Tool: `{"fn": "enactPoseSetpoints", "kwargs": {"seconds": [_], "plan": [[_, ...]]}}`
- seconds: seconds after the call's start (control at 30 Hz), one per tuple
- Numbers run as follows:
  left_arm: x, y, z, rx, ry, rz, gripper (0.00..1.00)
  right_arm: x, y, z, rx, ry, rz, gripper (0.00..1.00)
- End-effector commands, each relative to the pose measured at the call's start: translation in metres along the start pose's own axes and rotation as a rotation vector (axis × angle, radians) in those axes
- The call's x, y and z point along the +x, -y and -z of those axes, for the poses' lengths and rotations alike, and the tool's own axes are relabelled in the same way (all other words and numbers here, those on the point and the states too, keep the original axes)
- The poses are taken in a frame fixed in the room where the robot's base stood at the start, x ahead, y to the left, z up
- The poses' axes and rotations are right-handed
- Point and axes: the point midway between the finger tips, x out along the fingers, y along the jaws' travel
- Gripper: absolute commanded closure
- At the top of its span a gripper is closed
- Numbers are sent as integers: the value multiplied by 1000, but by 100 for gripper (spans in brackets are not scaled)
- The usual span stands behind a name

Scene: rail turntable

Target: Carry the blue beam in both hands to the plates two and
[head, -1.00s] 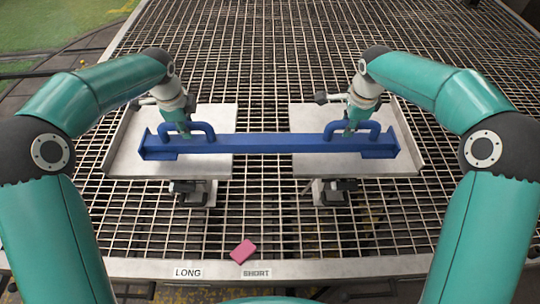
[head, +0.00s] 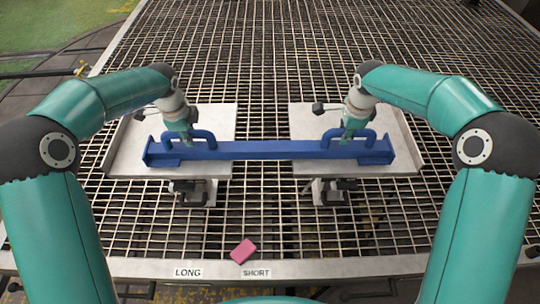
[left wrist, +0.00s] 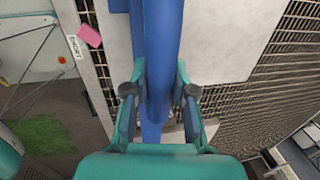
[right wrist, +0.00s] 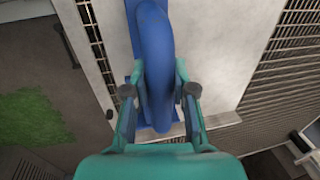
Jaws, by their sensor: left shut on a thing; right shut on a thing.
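The blue beam (head: 270,150) lies crosswise over two pale plates, with a loop handle near each end. Its left end is over the left plate (head: 220,118) and its right end over the right plate (head: 306,118); I cannot tell whether it touches them. My left gripper (head: 186,139) is shut on the left handle, which also shows between its fingers in the left wrist view (left wrist: 160,75). My right gripper (head: 350,137) is shut on the right handle, seen in the right wrist view (right wrist: 155,70). The handles hide parts of the fingers.
Both plates stand on a metal grating with a gap between them and upright outer edges. Dark clamp-like fittings (head: 192,190) (head: 330,190) sit at their near sides. A pink block (head: 243,251) lies near the front rail, behind the labels LONG (head: 188,272) and SHORT (head: 257,272).

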Motion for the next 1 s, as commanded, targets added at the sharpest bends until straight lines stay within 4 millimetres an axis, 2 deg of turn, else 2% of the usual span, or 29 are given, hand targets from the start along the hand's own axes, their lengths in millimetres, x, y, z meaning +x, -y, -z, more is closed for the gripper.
{"fn": "enactPoseSetpoints", "kwargs": {"seconds": [0.23,0.27,0.4,0.87,1.0], "plan": [[8,0,0,0,0,7,100,8,0,0,2,0,6,100],[10,-2,0,0,0,2,70,10,-2,0,1,0,1,70],[10,-2,0,0,0,1,50,10,-2,0,1,0,1,50],[10,-1,0,1,0,0,50,10,-2,1,1,0,1,50],[4,-1,0,1,0,1,50,10,-2,0,1,0,1,50]]}}
